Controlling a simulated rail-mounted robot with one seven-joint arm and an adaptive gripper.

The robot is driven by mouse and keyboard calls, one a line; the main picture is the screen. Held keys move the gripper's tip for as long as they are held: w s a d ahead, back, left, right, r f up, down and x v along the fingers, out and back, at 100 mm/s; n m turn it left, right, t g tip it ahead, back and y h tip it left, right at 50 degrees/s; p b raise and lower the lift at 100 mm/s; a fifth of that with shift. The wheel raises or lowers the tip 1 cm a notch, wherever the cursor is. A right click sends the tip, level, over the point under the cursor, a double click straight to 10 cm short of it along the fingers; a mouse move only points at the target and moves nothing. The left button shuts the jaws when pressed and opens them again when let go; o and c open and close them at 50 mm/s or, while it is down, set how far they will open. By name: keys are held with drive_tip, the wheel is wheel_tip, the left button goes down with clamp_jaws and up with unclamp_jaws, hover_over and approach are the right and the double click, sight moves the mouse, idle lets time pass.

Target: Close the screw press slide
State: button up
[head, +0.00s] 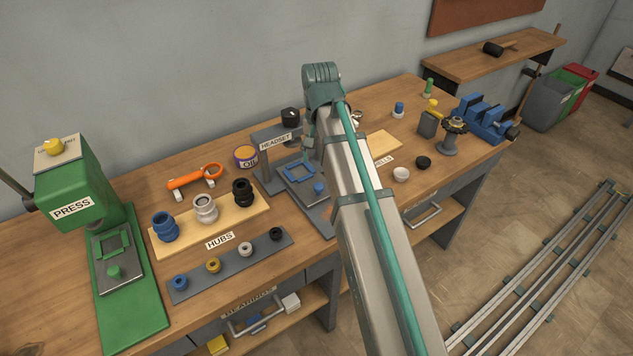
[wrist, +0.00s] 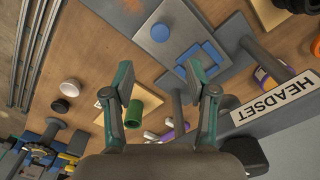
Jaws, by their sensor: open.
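A grey press labelled HEADSET (head: 276,143) stands at the middle of the bench. On its grey base plate is a blue square slide frame (head: 300,173) with a blue knob (head: 319,188) in front of it. The wrist view also shows the blue frame (wrist: 205,60), the blue knob (wrist: 160,32) and the HEADSET label (wrist: 275,97). My gripper (wrist: 160,77) is open and empty above the press area, with the frame beyond its right finger. In the head view my arm hides part of the press's right side.
A green press (head: 72,209) with its own green frame and knob stands at the left. A blue vise (head: 482,118) is at the right. My arm crosses the bench.

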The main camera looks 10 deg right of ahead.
sight(319, 185)
wheel_tip(319, 185, down, 10)
drive_tip(key=shift+f+p, duration=0.1)
drive_tip(key=shift+p, duration=0.9)
clamp_jaws()
